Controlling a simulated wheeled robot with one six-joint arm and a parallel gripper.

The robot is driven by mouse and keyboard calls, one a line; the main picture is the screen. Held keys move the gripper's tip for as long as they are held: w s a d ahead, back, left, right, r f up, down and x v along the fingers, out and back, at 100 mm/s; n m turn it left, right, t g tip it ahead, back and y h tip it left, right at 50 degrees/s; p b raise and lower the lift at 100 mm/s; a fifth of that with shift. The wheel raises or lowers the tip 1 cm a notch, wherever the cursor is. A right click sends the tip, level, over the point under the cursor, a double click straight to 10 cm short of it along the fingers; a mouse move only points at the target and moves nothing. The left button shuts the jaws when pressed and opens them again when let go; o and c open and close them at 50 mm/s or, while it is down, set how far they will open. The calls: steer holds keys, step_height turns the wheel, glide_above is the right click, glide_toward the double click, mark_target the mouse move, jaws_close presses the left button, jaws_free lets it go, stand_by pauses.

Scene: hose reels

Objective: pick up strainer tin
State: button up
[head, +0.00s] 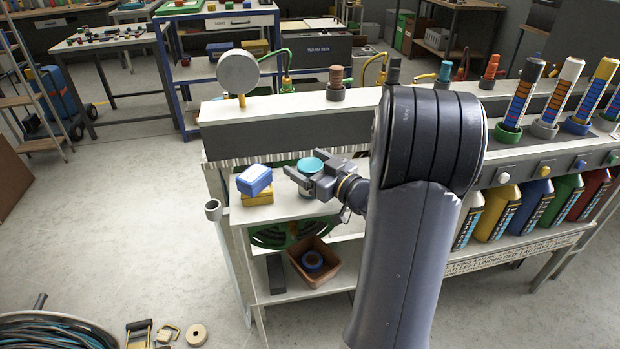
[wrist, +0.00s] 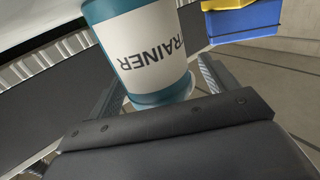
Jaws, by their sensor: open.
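The strainer tin stands upright on the left end of the bench shelf; its round teal top (head: 311,165) shows in the head view. In the wrist view the tin (wrist: 145,50) is close up, with a white label reading "RAINER" upside down and teal bands. My gripper (head: 296,182) reaches in from the right at the tin's level. In the wrist view its open fingers (wrist: 163,88) lie on either side of the tin's near end. I cannot tell whether either finger touches it. My gripper hides much of the tin's body in the head view.
A blue box (head: 255,179) on a yellow box (head: 257,197) stands just left of the tin; both also show in the wrist view. A dark bench panel (head: 290,135) with a bristle strip runs behind. A brown bin (head: 312,262) sits on the lower shelf.

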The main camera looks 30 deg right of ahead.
steer(key=shift+w+a, duration=0.2)
steer(key=shift+w, duration=0.4)
steer(key=shift+c, duration=0.4)
steer(key=c, duration=1.1)
